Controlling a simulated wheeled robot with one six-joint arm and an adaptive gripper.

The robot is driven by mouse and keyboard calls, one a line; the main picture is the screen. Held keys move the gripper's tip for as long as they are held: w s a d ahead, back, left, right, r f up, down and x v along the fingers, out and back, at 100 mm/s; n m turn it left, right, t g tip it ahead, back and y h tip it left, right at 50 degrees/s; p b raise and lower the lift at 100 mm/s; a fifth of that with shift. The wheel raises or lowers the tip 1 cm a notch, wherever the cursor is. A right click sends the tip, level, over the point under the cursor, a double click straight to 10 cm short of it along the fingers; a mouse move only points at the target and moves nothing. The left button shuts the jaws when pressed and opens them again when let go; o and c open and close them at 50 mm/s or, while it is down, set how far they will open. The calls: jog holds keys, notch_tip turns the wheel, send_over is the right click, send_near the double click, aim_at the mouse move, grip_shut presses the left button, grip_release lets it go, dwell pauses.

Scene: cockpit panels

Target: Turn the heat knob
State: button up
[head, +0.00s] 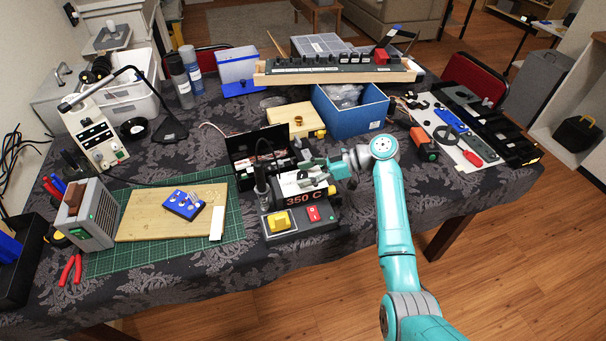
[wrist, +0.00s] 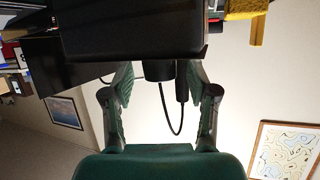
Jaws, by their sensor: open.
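The soldering station (head: 299,198) is a dark box with a 350 C display, standing at the front middle of the table. My gripper (head: 312,168) is over its right part. In the wrist view, a short black cylinder (wrist: 158,70), which looks like the heat knob, sticks out of the black station body (wrist: 135,35). My open gripper (wrist: 156,80) has one finger on each side of the cylinder, with gaps showing on both sides. I cannot make out the knob clearly in the head view.
A yellow block (head: 279,221) and a red switch (head: 313,213) are on the station's front. A soldering iron (head: 262,186) stands at its left; a cable loop (wrist: 172,120) hangs behind the cylinder. A blue bin (head: 350,118) stands behind, a cutting mat (head: 110,262) at left.

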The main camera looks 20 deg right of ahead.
jog(key=v, duration=1.1)
